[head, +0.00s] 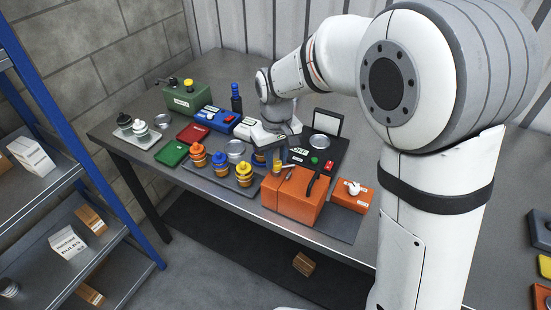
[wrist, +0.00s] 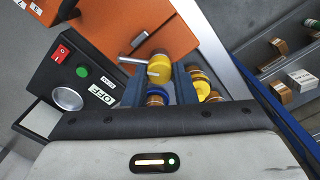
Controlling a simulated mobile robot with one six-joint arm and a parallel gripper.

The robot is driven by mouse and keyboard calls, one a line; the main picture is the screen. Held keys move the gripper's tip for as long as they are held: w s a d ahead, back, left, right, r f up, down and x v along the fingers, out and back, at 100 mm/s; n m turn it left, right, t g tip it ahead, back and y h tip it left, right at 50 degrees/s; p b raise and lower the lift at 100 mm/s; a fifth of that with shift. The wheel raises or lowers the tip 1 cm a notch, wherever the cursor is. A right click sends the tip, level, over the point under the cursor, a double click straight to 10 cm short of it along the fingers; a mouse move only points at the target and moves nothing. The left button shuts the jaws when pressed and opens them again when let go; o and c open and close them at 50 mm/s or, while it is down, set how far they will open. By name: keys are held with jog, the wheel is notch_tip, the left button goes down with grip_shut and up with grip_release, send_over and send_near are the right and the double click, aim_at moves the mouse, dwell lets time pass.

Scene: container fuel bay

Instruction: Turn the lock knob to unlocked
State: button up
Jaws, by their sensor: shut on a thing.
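A metal bar lies beside the knob. In the head view my gripper (head: 275,158) reaches down at the back left of the orange box (head: 290,195), and the fingers partly hide the knob.
A black box (wrist: 72,110) with red switch, green button and OFF label stands close behind the orange box. A tray (head: 215,183) with several coloured jars is to the left. A black handle (head: 313,183) rises on the orange box; a smaller orange box (head: 347,201) is at right.

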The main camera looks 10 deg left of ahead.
aim_at(276, 161)
jog(key=n+b, duration=0.1)
jog(key=n, duration=0.4)
jog(key=shift+n, duration=0.3)
jog(key=shift+n+b, duration=0.4)
jog(key=shift+n, duration=1.7)
jog(key=o, duration=1)
notch_tip(276, 161, up, 8)
jog(key=shift+f+b, duration=0.1)
jog(key=shift+b, duration=0.2)
